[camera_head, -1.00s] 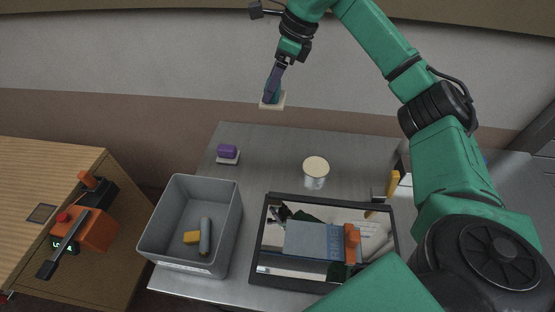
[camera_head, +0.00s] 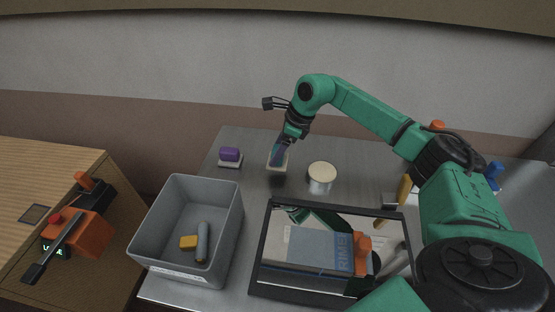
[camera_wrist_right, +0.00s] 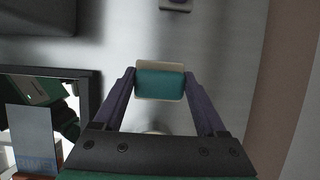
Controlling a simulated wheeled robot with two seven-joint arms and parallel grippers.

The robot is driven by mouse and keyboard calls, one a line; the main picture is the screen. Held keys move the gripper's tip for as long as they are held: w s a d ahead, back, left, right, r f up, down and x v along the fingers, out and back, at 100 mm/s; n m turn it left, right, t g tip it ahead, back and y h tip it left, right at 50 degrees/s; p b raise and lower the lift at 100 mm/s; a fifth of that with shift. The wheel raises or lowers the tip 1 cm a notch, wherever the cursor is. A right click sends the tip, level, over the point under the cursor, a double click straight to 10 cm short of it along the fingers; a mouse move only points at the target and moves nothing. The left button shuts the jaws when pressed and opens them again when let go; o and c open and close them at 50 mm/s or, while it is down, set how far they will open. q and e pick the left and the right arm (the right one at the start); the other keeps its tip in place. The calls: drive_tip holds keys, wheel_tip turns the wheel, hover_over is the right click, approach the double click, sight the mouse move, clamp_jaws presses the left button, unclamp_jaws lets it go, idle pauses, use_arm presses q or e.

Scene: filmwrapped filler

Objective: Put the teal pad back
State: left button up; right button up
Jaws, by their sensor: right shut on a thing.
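The teal pad (camera_wrist_right: 160,84) is a teal block on a cream-white base. My right gripper (camera_head: 277,154) is shut on it, with one finger on each side in the right wrist view. In the head view, the pad's pale base (camera_head: 277,167) shows below the fingers, low over the back of the grey table (camera_head: 262,144). I cannot tell whether the base touches the table. A purple pad (camera_head: 230,154) on a similar pale base stands to its left. My left gripper is not in view.
A cream-topped can (camera_head: 321,178) stands just right of the pad. A grey bin (camera_head: 161,222) with a yellow block and a grey cylinder is front left. A wooden cabinet (camera_head: 30,165) stands at the left.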

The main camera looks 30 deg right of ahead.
wheel_tip(320, 180, down, 4)
drive_tip(key=shift+s+f, duration=0.1)
drive_tip(key=shift+f, duration=0.15)
drive_tip(key=o, duration=1.1)
drive_tip(key=b+v, duration=0.1)
drive_tip(key=v, duration=1.1)
drive_tip(key=shift+b, duration=0.35)
